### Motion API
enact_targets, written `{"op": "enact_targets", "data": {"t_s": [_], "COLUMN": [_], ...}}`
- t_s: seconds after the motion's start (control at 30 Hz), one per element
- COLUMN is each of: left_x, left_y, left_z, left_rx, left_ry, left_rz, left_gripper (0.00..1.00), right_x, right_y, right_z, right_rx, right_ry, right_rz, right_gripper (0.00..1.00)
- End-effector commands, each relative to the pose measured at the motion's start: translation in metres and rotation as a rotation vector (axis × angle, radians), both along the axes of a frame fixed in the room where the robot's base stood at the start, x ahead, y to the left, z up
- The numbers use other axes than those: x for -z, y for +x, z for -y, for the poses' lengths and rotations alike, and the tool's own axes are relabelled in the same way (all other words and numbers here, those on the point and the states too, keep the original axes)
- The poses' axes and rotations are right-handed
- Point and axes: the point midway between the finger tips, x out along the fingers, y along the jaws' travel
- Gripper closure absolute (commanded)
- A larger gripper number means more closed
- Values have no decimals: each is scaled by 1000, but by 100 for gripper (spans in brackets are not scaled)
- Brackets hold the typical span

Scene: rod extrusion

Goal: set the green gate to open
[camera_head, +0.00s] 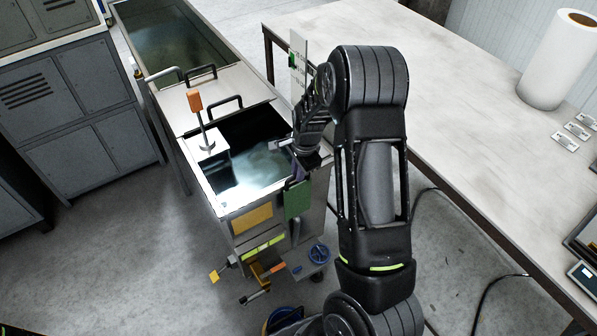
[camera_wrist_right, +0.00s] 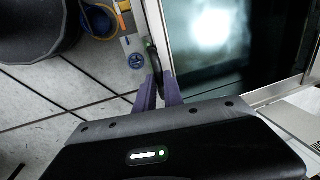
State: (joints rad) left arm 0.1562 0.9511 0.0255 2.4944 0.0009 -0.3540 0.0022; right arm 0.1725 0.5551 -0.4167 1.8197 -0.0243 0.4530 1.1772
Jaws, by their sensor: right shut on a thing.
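The green gate (camera_head: 297,199) is a flat green plate upright at the front right corner of the water tank (camera_head: 231,212), beside a yellow plate (camera_head: 252,218). My right gripper (camera_head: 299,170) is at the gate's top edge, by the tank rim. In the right wrist view the purple fingers (camera_wrist_right: 159,86) close around a dark upright piece (camera_wrist_right: 154,58) at the gate's top, just outside the rim. The fingers and hand hide part of this hold. My left gripper is not in view.
An orange-topped lever (camera_head: 196,103) stands on the tank's left side. A blue handwheel (camera_head: 318,253) and an orange-handled valve (camera_head: 275,270) sit low in front. A white table (camera_head: 445,95) with a paper roll (camera_head: 558,62) lies right. Grey cabinets (camera_head: 75,105) stand left; the floor between is clear.

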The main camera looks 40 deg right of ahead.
Motion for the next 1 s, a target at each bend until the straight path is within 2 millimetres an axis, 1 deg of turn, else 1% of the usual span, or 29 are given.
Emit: {"op": "enact_targets", "data": {"t_s": [0.03, 0.1, 0.2, 0.23, 0.3, 0.57, 0.6, 0.8, 0.83, 1.0], "left_x": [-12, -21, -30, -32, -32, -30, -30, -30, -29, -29], "left_y": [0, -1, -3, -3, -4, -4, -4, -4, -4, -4], "left_z": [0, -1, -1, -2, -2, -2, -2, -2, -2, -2], "left_rx": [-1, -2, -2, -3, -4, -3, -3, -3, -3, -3], "left_ry": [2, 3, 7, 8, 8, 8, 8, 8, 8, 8], "left_rz": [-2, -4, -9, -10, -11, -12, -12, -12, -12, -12], "left_gripper": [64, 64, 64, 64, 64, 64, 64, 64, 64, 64], "right_x": [-19, -35, -52, -55, -57, -57, -57, -56, -55, -55], "right_y": [2, 2, 2, 2, 2, 3, 3, 2, 2, 1], "right_z": [0, 0, 1, 1, 1, 1, 1, 1, 1, 1], "right_rx": [1, 1, 1, 1, 0, 0, 0, 0, 0, 0], "right_ry": [-1, -2, -1, -1, -2, -3, -3, -2, -2, -1], "right_rz": [6, 7, 6, 6, 6, 9, 10, 6, 6, 4], "right_gripper": [100, 100, 100, 100, 100, 100, 84, 68, 66, 66]}}
